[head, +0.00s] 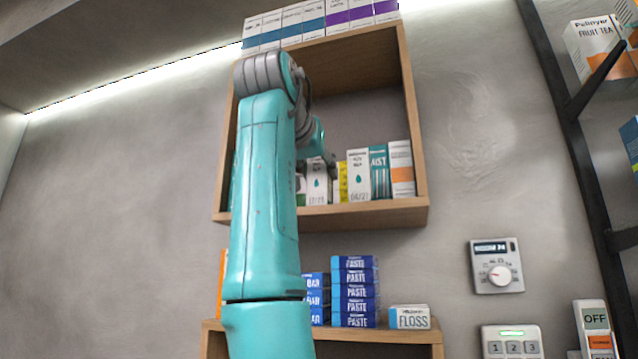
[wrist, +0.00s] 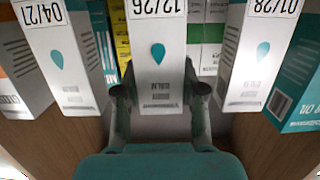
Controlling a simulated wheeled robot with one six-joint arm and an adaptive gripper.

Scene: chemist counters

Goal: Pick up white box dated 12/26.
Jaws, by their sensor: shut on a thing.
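In the wrist view the white box dated 12/26 (wrist: 157,55) stands in the middle, seen upside down, with a teal drop on its front. My gripper (wrist: 158,98) has one finger on each side of this box and is shut on it. In the head view my gripper (head: 325,165) reaches into the upper wooden shelf, partly hidden by my teal arm. A white box with a drop (head: 317,182) shows beside it there, its date too small to read.
Similar white boxes dated 04/27 (wrist: 58,60) and 01/28 (wrist: 258,55) stand on either side, close to my fingers. A yellow box (wrist: 121,35) and green-white boxes (wrist: 205,45) are behind. The shelf's side wall (head: 412,120) and top board (head: 330,45) enclose the space.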

